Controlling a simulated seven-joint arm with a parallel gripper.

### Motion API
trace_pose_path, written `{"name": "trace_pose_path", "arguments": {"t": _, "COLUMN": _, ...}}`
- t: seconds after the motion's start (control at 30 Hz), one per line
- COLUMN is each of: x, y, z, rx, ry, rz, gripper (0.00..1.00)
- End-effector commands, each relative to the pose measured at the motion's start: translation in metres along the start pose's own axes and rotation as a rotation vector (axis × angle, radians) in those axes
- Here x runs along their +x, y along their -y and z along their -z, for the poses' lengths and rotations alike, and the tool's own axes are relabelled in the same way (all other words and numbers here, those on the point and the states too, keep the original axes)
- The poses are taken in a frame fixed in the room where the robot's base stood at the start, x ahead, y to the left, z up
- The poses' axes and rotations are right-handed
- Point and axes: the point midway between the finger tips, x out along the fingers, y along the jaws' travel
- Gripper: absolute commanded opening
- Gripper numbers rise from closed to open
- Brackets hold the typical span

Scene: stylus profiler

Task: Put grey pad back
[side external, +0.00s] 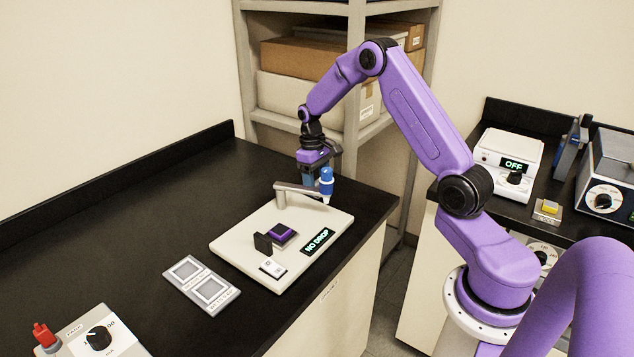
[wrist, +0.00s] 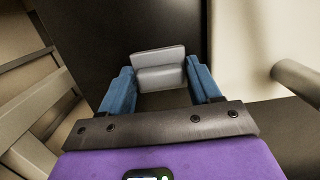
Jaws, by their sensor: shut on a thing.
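My gripper (side external: 308,186) is at the back of the black bench, behind the white instrument's arm in the side view. In the wrist view its blue fingers (wrist: 160,88) are shut on the grey pad (wrist: 159,67), a small light-grey block with a ridge across it. A grey holder (side external: 188,290) with two framed squares lies on the bench in front of the instrument. Its labels are too small to read.
A knob box (side external: 98,338) is at front left.

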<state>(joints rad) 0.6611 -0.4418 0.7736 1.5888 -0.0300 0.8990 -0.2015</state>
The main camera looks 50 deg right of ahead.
Motion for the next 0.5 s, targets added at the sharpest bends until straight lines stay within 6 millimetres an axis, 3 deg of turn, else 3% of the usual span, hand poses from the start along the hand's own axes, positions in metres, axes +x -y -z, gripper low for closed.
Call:
{"name": "trace_pose_path", "arguments": {"t": 0.37, "x": 0.0046, "y": 0.0003, "z": 0.0006, "rx": 0.000, "ry": 0.000, "rz": 0.000, "gripper": 0.08}}
{"name": "trace_pose_path", "arguments": {"t": 0.4, "x": 0.0048, "y": 0.0003, "z": 0.0008, "rx": 0.000, "ry": 0.000, "rz": 0.000, "gripper": 0.69}}
{"name": "trace_pose_path", "arguments": {"t": 0.47, "x": 0.0045, "y": 0.0003, "z": 0.0008, "rx": 0.000, "ry": 0.000, "rz": 0.000, "gripper": 0.88}}
{"name": "trace_pose_path", "arguments": {"t": 0.5, "x": 0.0045, "y": 0.0003, "z": 0.0008, "rx": 0.000, "ry": 0.000, "rz": 0.000, "gripper": 0.88}}
